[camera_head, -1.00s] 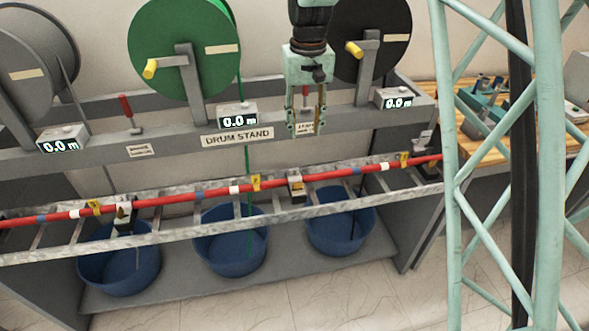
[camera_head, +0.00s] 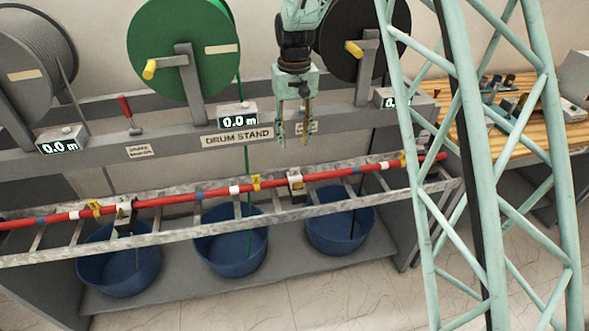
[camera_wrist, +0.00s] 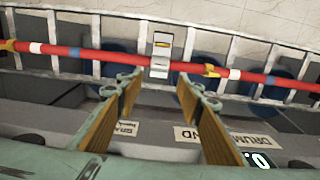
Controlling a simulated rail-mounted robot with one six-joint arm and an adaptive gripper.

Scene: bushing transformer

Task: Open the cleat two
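The middle cleat (camera_head: 296,184), a small pale block with a dark part, sits around the red cable (camera_head: 340,175) on the ladder-like tray. I take it as cleat two; no number on it is readable. It also shows in the wrist view (camera_wrist: 160,55), at top centre just beyond the fingertips. My gripper (camera_head: 293,134) points down above the cleat in the head view and is apart from it. In the wrist view its two fingers (camera_wrist: 158,90) are spread wide with nothing between them. Whether the cleat's clamp is shut cannot be told.
Another cleat (camera_head: 124,217) is on the cable at left. The metal tray (camera_head: 180,233) runs across above blue tubs (camera_head: 231,245). The drum stand beam (camera_head: 180,143), with meters and labels, lies behind my gripper. A wooden bench (camera_head: 490,145) is at right.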

